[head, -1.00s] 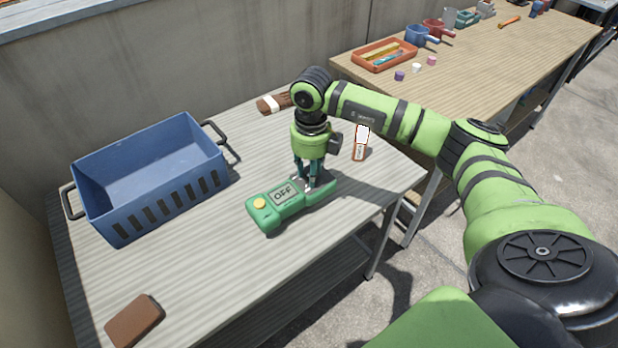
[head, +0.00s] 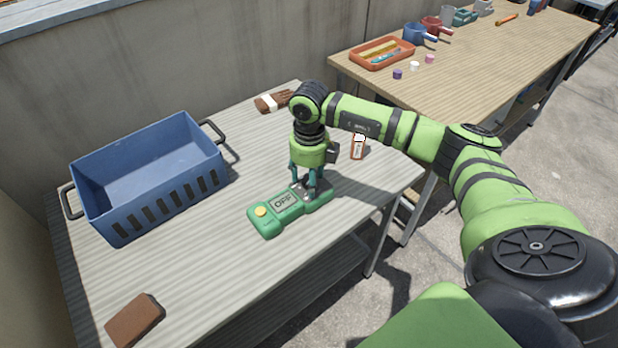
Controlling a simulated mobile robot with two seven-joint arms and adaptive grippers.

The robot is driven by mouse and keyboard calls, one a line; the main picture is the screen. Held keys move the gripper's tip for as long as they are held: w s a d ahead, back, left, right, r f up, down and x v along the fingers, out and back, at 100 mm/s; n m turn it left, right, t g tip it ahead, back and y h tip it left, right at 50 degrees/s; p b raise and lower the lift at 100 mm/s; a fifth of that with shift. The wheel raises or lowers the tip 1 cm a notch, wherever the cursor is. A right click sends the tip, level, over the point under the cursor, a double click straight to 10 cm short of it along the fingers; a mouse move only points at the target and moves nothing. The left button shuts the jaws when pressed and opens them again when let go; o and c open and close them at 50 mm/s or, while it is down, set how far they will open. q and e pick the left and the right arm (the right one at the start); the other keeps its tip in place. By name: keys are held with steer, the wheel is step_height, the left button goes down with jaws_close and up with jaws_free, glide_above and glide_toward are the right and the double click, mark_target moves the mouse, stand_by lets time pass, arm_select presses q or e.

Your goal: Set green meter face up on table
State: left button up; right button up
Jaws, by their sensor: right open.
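The green meter (head: 268,221) lies on the grey wooden table (head: 200,270). Its screen, reading OFF, and its yellow button face up. My right gripper (head: 311,196) points down over the meter's right end, with its fingertips at the meter's body. The gripper is open; whether its fingers touch the meter is hard to tell. My left gripper is not in view.
A blue crate (head: 160,205) stands on the table left of the meter. A brown block (head: 135,320) lies at the front left. A brown brush-like item (head: 272,102) and a small orange-and-white item (head: 358,148) lie behind. Another table (head: 490,70) holds several trays and cups.

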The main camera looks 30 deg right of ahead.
step_height(320, 180, up, 12)
steer(key=b, duration=0.1)
steer(key=shift+f, duration=0.2)
stand_by(2.0)
